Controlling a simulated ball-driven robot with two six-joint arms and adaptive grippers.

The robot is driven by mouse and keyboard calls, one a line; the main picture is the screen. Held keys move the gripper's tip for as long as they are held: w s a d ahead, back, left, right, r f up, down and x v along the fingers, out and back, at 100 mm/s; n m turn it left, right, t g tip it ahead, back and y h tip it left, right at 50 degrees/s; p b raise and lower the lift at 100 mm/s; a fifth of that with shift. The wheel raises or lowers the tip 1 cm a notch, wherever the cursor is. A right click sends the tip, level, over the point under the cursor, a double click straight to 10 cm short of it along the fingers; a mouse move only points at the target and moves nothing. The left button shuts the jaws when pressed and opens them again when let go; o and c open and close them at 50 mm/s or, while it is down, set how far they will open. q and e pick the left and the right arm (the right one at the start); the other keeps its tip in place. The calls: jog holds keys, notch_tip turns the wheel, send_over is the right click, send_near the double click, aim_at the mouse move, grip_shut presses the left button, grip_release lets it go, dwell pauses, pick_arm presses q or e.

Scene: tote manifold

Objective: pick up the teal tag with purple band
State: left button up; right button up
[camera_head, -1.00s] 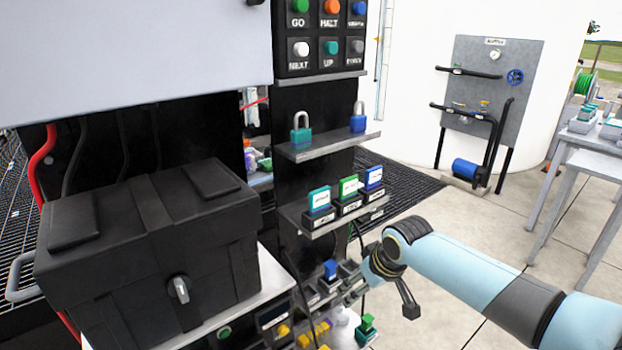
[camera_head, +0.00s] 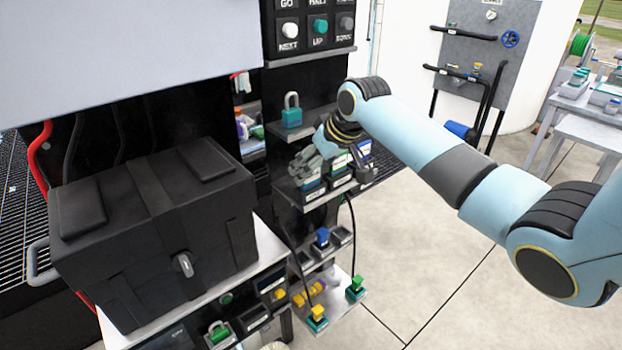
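A teal tag with a white label (camera_head: 312,181) stands in the leftmost holder on the middle shelf (camera_head: 327,198). Its upper part is hidden by my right gripper, and I cannot make out a purple band on it. My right gripper (camera_head: 302,168) is at this tag, reaching in from the right with its fingers over or in front of the tag. I cannot tell whether the fingers touch it or how far apart they are. Beside it are a green tag (camera_head: 340,163) and a blue tag (camera_head: 364,149), both partly behind my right arm. My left gripper is not in view.
A teal padlock (camera_head: 291,115) stands on the shelf above. A large black case (camera_head: 150,225) sits at the left. Below are plugs with cables, including a green one (camera_head: 356,287) and a yellow one (camera_head: 317,314). The floor at right is clear.

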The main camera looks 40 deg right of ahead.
jog(key=shift+x, duration=1.45)
jog(key=c, duration=1.2)
jog(key=shift+o, duration=0.2)
jog(key=shift+r, duration=0.15)
notch_tip(320, 180, up, 4)
jog(key=shift+r+b, duration=0.1)
jog(key=shift+b, duration=0.35)
jog(key=s+d+r, duration=0.2)
jog(key=s+r, duration=0.4)
jog(key=s, duration=0.5)
jog(key=shift+s+r+b, duration=0.2)
jog(key=shift+r+b, duration=0.1)
jog(key=shift+r, duration=0.05)
